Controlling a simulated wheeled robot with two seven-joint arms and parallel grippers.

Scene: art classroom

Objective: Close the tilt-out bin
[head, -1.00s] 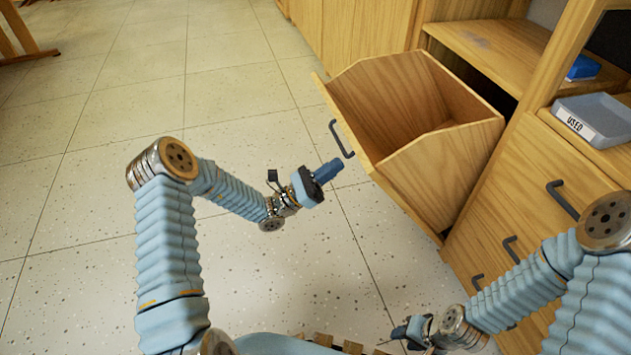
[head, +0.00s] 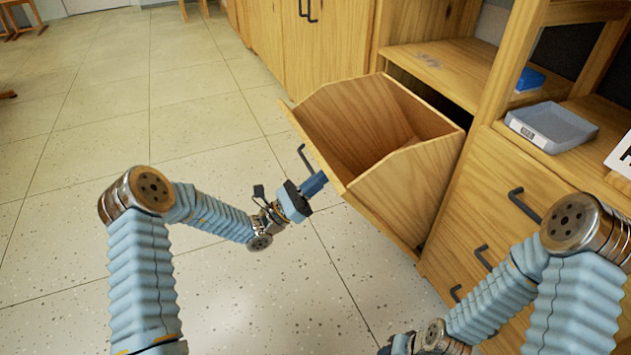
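The tilt-out bin (head: 405,194) is a wooden box tipped outward from the cabinet, open at the top and empty as far as I can see. Its front panel leans out to the left and carries a dark handle (head: 305,160). My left gripper (head: 317,184) is close to the outer face of that panel, just below the handle. Its fingers look together, but I cannot tell whether they are shut or whether they touch the panel. My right gripper (head: 388,349) is low at the bottom edge, in front of the drawers, and partly cut off.
Drawers with dark handles (head: 524,205) are right of the bin. A grey tray (head: 551,126) and a blue object (head: 529,79) rest on the cabinet shelves. Closed cabinet doors (head: 328,45) stand behind.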

